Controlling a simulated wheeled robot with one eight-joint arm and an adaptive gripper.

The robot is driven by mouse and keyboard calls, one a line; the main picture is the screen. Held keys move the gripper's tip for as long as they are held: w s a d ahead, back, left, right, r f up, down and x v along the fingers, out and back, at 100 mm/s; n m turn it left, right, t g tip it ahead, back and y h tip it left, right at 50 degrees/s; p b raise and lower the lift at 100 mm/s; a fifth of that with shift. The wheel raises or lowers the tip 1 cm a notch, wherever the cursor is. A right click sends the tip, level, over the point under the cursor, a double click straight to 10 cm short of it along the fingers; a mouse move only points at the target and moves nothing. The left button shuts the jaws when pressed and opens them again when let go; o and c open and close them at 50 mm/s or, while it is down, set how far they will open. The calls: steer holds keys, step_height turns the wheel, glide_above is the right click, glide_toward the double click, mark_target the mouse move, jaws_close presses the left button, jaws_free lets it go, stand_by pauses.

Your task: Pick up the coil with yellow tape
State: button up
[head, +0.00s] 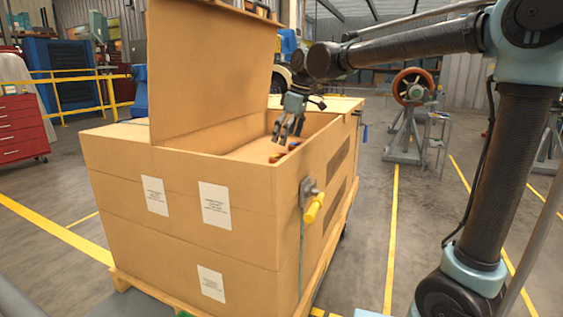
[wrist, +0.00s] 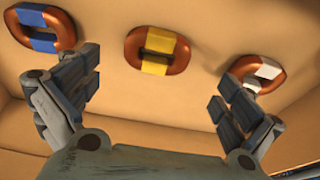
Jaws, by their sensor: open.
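In the wrist view three copper coils lie in a row on the box floor. The coil with yellow tape (wrist: 134,48) is in the middle, an oval ring with two yellow bands. My gripper (wrist: 157,80) is open, its two fingers apart on either side of this coil, below it in the picture. Nothing is between the fingers. In the head view my gripper (head: 288,132) hangs inside the open cardboard box (head: 130,190). Part of a coil shows below it there, but its tape colour is too small to tell.
The coil with blue tape (wrist: 40,28) lies left and the coil with white tape (wrist: 255,72) lies right, close to the right finger. The box walls surround the coils, and a raised flap (head: 208,75) stands at the left. A rotor stand (head: 413,100) is behind.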

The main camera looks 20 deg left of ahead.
mark_target(282, 153)
steer(key=shift+w+x, duration=0.15)
steer(key=shift+x, duration=1.5)
steer(key=shift+w+x, duration=0.15)
steer(key=shift+x, duration=1.45)
steer(key=shift+a, duration=0.1)
steer(key=c, duration=1.3)
